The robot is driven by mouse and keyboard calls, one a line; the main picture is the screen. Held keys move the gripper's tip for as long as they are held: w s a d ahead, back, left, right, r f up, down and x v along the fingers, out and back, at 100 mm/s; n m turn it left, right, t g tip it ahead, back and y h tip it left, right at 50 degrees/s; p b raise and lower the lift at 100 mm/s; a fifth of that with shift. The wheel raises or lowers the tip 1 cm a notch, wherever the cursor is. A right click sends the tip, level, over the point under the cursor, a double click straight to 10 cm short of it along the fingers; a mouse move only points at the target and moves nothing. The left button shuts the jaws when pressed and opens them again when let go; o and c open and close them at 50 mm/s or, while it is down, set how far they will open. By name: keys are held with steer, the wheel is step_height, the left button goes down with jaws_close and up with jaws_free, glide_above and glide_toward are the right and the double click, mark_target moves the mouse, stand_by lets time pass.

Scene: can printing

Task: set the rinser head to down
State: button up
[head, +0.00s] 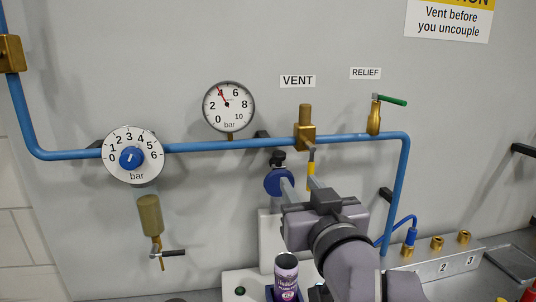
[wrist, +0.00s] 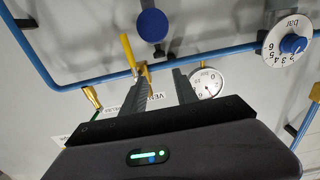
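No part is labelled as the rinser head, and I cannot tell for certain which it is. A round blue disc (head: 275,182) on a black clamp sits below the blue pipe; it also shows in the wrist view (wrist: 152,25). A purple can (head: 287,276) stands upright below it. My gripper (head: 301,182) is in front of the wall, just right of the disc. In the wrist view its two fingers (wrist: 164,76) are apart, with nothing visibly held between them. The yellow lever (wrist: 128,50) of the vent valve is beyond the left finger; contact cannot be told.
The brass vent valve (head: 305,128) and the relief valve (head: 375,117) with its green handle are on the blue pipe (head: 215,146). A pressure gauge (head: 229,106) and a blue-knobbed dial (head: 132,155) are left. Brass fittings (head: 437,243) stand on a numbered rack at right.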

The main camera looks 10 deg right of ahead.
mark_target(281, 156)
steer(key=w+b, duration=0.1)
steer(key=w, duration=1.6)
steer(key=shift+f, duration=0.1)
steer(key=shift+s, duration=0.1)
jaws_close()
stand_by(0.4)
